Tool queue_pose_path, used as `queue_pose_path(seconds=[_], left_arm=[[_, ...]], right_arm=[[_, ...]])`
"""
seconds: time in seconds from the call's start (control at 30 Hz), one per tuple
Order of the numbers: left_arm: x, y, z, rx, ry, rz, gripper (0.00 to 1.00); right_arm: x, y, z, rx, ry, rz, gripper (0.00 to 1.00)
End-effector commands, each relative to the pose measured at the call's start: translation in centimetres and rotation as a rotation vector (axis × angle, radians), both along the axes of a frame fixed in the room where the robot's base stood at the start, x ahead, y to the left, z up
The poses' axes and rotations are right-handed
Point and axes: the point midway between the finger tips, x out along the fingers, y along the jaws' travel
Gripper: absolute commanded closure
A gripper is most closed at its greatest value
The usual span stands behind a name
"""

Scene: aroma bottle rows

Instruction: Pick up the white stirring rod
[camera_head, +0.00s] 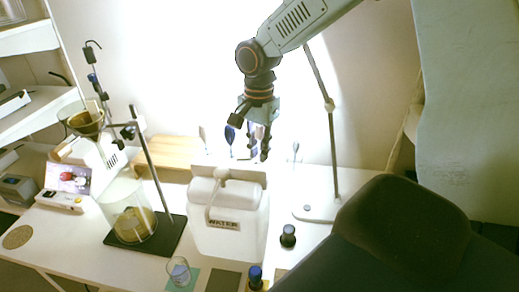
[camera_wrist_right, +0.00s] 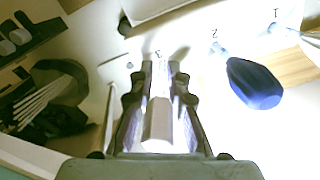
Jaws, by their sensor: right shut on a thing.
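My right gripper (camera_head: 251,137) hangs from the arm at the upper middle of the head view, above and behind the white water tank. In the right wrist view its two fingers (camera_wrist_right: 160,70) are shut on a pale, whitish rod-like thing (camera_wrist_right: 158,122), which I take to be the white stirring rod. Its broad near end shows between the fingers; its far end is hidden. In the head view the held thing is hard to make out behind the fingers. A blue-headed rod (camera_wrist_right: 254,84) stands apart to the right of the fingers. My left gripper is not in view.
The white water tank (camera_head: 228,240) stands in front of the gripper. A slim stand (camera_head: 331,130) rises to its right. A lab stand (camera_head: 150,165) with a funnel and a glass beaker (camera_head: 128,212) is at left. A small glass (camera_head: 178,271) and dark-capped bottles stand at the front.

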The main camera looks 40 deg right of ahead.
Motion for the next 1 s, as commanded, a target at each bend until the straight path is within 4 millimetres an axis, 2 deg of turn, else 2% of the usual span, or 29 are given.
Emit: queue_pose_path(seconds=[0.43,0.53,1.0], left_arm=[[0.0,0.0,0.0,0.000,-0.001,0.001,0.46],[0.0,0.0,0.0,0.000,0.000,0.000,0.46],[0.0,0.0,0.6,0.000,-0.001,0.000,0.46]], right_arm=[[0.0,0.0,0.0,0.001,0.001,0.000,1.00],[0.0,0.0,0.5,0.000,0.001,0.001,1.00],[0.0,-0.1,8.7,-0.001,-0.002,0.000,1.00]])
